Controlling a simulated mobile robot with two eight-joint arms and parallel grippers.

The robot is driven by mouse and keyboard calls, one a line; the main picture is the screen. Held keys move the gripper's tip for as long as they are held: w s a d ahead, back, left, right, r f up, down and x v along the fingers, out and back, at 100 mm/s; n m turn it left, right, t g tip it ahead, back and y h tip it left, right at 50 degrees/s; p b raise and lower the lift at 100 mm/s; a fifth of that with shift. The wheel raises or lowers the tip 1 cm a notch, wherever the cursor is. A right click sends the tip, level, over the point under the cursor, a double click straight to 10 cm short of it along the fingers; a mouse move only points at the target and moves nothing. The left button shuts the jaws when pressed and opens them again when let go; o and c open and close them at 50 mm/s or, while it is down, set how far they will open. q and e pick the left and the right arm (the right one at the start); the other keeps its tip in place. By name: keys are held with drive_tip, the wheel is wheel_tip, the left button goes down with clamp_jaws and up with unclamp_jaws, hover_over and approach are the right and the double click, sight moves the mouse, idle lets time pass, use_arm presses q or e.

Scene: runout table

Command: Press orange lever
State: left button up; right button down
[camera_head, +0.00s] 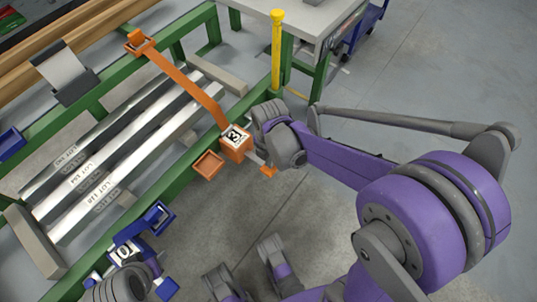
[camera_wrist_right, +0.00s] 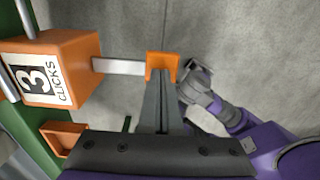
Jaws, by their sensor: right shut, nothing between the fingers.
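The orange lever is a pale metal bar (camera_wrist_right: 118,66) that sticks out of an orange box (camera_head: 235,142) on the green frame and ends in an orange tip (camera_head: 268,171). In the right wrist view the box (camera_wrist_right: 75,62) bears a "3 CLICKS" label, and the orange tip (camera_wrist_right: 162,60) lies at the ends of my right gripper's fingers (camera_wrist_right: 161,82). The fingers are shut with nothing between them. I cannot tell whether they touch the tip. In the head view my right wrist hides most of that gripper. Grey and purple parts of mine show at the lower left, but the left jaws are not clear.
An orange strap (camera_head: 185,80) runs up from the box. A blue labelled unit (camera_head: 125,252) sits farther along the green rail (camera_head: 180,185). Metal bars with lot labels (camera_head: 120,150) lie on the frame. A yellow post (camera_head: 277,50) stands behind. Open grey floor lies below.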

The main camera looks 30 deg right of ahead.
sight(273, 169)
drive_tip(key=shift+f, duration=0.3)
drive_tip(key=shift+s+d+f+t+y, duration=0.1)
drive_tip(key=shift+s+f+t+y, duration=0.05)
drive_tip(key=shift+f+t, duration=0.2)
drive_tip(key=shift+s+d+f+t+y, duration=0.1)
drive_tip(key=shift+f+t+y, duration=0.05)
drive_tip(key=shift+f+t, duration=0.2)
wheel_tip(273, 169, down, 2)
drive_tip(key=shift+s+f+t+y+b, duration=0.15)
drive_tip(key=shift+t+y+b, duration=0.4)
drive_tip(key=shift+t, duration=0.55)
drive_tip(key=shift+f+b, duration=0.2)
drive_tip(key=shift+b, duration=0.1)
drive_tip(key=shift+a+f+b, duration=0.1)
drive_tip(key=shift+f+b, duration=0.3)
drive_tip(key=shift+f, duration=0.65)
